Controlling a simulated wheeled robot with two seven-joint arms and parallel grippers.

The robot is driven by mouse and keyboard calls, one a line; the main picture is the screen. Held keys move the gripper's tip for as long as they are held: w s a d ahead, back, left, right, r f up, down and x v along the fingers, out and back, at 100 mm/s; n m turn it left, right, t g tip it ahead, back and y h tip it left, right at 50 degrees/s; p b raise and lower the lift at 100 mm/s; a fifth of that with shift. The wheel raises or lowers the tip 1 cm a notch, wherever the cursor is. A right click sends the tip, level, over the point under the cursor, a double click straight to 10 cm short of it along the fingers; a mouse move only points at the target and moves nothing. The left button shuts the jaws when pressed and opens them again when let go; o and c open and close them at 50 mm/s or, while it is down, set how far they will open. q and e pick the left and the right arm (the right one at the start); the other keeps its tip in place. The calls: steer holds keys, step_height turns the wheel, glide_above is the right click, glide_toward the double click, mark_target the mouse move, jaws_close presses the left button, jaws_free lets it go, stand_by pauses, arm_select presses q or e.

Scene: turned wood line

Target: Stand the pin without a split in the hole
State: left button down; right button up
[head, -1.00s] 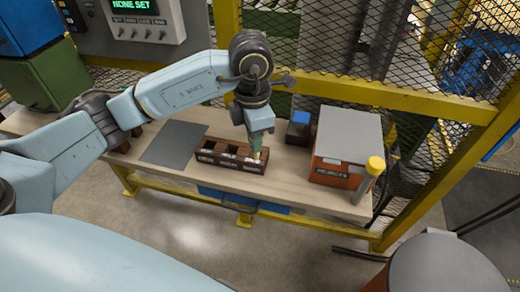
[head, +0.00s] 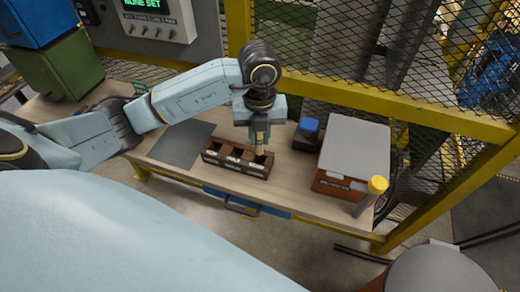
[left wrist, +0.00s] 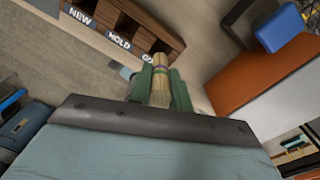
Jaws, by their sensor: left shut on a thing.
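My left gripper (head: 260,138) is shut on a pale wooden pin (head: 261,150), pointing down at the right end of the dark wooden rack (head: 222,163). In the left wrist view the pin (left wrist: 160,80) sits between the green fingers (left wrist: 161,88) and has a purple and green band. The rack (left wrist: 135,22) has a row of square compartments with labels reading NEW, HOLD and a partly hidden third. The pin's far end overlaps the third label; I cannot tell whether it touches the rack. No split shows on the visible side. My right gripper is out of view.
An orange box with a grey lid (head: 352,146) stands right of the rack, beside a yellow-capped post (head: 377,186). A small dark box with a blue top (head: 308,126) sits behind. A grey mat (head: 182,144) lies left. A mesh fence (head: 400,50) stands behind the bench.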

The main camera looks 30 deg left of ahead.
mark_target(259, 150)
arm_select(q)
step_height(259, 150, down, 5)
steer(key=shift+f, duration=0.2)
stand_by(0.3)
steer(key=shift+f+b, duration=0.4)
steer(key=shift+f, duration=0.15)
steer(key=c, duration=1.3)
jaws_free()
steer(key=shift+r, duration=0.3)
step_height(259, 150, up, 13)
steer(key=shift+f+p, duration=0.15)
steer(key=shift+p, duration=0.15)
